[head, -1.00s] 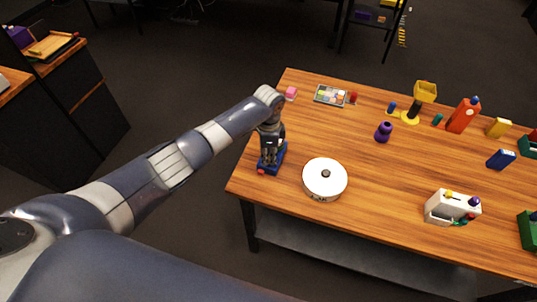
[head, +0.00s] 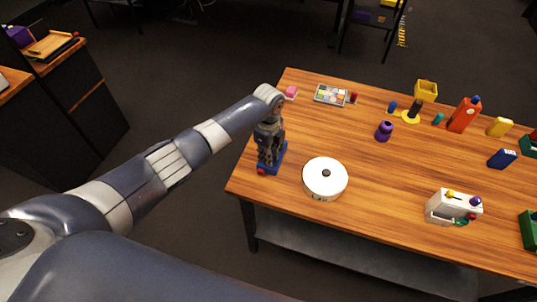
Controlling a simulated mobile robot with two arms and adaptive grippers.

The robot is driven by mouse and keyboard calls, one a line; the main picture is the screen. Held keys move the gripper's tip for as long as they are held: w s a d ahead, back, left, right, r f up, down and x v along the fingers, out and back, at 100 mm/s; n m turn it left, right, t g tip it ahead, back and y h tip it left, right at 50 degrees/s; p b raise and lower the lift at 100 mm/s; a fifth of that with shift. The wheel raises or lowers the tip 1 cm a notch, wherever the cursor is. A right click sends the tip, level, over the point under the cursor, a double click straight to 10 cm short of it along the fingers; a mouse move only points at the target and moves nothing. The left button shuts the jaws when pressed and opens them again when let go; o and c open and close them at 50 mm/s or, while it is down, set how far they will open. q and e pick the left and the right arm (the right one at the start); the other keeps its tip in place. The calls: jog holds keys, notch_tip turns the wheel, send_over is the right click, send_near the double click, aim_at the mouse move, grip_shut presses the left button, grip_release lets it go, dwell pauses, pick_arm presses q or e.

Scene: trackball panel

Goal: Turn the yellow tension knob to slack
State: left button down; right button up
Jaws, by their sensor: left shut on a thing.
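My left gripper (head: 268,158) points down over a small blue device (head: 281,159) with a red part (head: 262,171), near the left edge of the wooden table. Its fingers are shut on a part on top of this device. The fingers hide that part, so I cannot see its colour or setting. A yellow knob (head: 450,194) shows on a white box (head: 441,209) at the right, well apart from the gripper. I cannot tell whether this is the tension knob. My right gripper is not in view.
A round white drum (head: 325,180) stands close to the right of the blue device. A purple knobbed piece (head: 384,131), a tray of coloured squares (head: 331,95) and a red block (head: 464,115) stand farther back. The table's middle (head: 390,180) is clear.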

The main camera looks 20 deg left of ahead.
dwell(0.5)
pick_arm(q)
jog(key=c, duration=1.5)
grip_release()
notch_tip(320, 180, up, 12)
jog(key=shift+r, duration=0.1)
